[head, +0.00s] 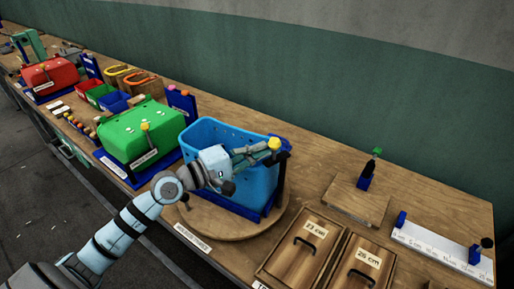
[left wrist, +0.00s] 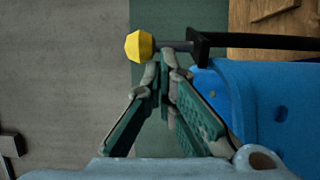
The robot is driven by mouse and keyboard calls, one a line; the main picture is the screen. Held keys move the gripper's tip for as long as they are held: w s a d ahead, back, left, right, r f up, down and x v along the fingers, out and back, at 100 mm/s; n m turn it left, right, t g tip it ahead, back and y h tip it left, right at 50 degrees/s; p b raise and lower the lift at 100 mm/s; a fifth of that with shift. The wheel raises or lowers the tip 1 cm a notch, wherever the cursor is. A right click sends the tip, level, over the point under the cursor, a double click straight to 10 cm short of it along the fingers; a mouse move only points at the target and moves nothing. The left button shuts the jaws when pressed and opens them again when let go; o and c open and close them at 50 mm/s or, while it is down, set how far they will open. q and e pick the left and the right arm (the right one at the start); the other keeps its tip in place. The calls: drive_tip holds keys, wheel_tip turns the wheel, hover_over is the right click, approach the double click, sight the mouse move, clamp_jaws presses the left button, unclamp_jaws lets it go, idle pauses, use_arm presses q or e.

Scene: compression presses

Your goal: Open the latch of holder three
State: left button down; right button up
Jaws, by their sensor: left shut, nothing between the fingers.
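Holder three is the blue bin (head: 205,130) in a dark blue frame on a round wooden base, with a label (head: 193,238) at its front. Its latch has a yellow knob (head: 274,143) on a dark rod at the bin's upper right. In the left wrist view the yellow knob (left wrist: 140,46) and a black bracket (left wrist: 255,41) show beside the blue bin (left wrist: 275,105). My left gripper (head: 264,149) reaches across the bin's top, fingertips shut and empty, right by the knob's rod; whether they touch it I cannot tell. My right gripper is not in view.
A green press (head: 140,130) and a red press (head: 50,76) stand to the left. Two wooden lids (head: 300,245) with black handles lie front right. A white ruler strip (head: 440,252) and a small blue stand (head: 366,180) are at the right. The back wall is close behind.

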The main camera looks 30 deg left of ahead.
use_arm(q)
drive_tip(key=shift+s+d, duration=0.25)
drive_tip(key=shift+d, duration=0.05)
drive_tip(key=shift+s+d, duration=0.2)
drive_tip(key=shift+d, duration=0.1)
drive_tip(key=shift+s+d, duration=0.15)
drive_tip(key=shift+d, duration=0.1)
idle(0.7)
